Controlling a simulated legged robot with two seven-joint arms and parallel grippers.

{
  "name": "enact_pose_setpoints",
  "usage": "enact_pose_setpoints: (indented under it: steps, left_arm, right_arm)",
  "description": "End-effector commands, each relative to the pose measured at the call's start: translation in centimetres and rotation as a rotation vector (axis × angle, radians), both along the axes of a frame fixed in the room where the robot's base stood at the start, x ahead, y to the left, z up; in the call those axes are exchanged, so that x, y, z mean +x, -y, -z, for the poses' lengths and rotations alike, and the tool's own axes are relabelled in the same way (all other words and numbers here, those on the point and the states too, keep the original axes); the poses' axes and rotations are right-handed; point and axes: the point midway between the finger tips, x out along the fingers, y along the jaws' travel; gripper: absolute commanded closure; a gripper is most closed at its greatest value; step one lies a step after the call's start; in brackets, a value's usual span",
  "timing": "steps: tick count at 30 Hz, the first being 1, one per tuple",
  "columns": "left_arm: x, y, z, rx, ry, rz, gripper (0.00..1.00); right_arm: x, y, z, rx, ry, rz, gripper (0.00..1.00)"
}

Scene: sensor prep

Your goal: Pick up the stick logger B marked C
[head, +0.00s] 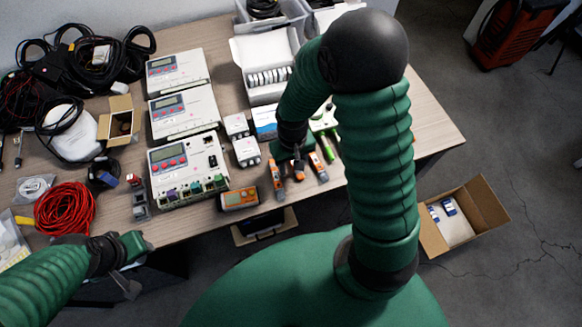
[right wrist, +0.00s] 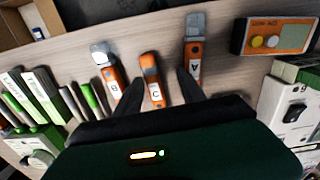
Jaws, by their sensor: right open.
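Three orange and grey stick loggers lie side by side near the table's front edge. In the right wrist view they are marked B (right wrist: 110,78), C (right wrist: 151,75) and A (right wrist: 194,55). The C logger is the middle one and also shows in the head view (head: 299,174), partly covered by my gripper. My right gripper (right wrist: 160,79) is open and empty, its fingers on either side of the C logger in the wrist view. I cannot tell its height above the table. My left gripper (head: 128,262) is at the lower left, away from the loggers; its jaw state is unclear.
An orange meter (head: 239,198) lies left of the loggers, near white instrument boxes (head: 188,170). Green and white sticks (right wrist: 45,95) lie beyond logger B. Cables, including a red coil (head: 65,209), fill the table's left. An open cardboard box (head: 487,205) stands on the floor at right.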

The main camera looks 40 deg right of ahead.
Motion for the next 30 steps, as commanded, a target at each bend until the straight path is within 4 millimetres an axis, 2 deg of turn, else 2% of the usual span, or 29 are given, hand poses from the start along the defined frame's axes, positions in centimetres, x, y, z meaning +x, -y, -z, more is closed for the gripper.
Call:
enact_pose_setpoints:
  steps: [1,3,8,9,18,30]
  left_arm:
    - [0.00,0.02,0.30,0.000,0.000,0.001,0.64]
    - [0.00,0.03,0.31,0.000,0.000,0.001,0.64]
    - [0.02,0.06,0.25,0.000,0.000,0.002,0.64]
    - [0.02,0.06,0.25,0.000,0.000,0.002,0.64]
    - [0.01,0.04,0.25,0.000,0.000,0.001,0.64]
    - [0.01,0.04,0.14,0.000,0.000,0.001,0.64]
  right_arm:
    - [0.00,0.16,0.89,0.001,-0.002,0.001,0.53]
    - [0.01,0.31,1.31,0.003,-0.001,0.001,0.53]
    - [0.01,0.22,1.21,0.001,0.001,0.002,0.53]
    - [0.01,0.14,1.18,0.000,0.001,0.002,0.60]
    - [0.03,-0.06,1.11,-0.002,0.001,0.000,0.99]
    - [0.04,0.07,1.01,0.000,0.001,0.001,1.00]
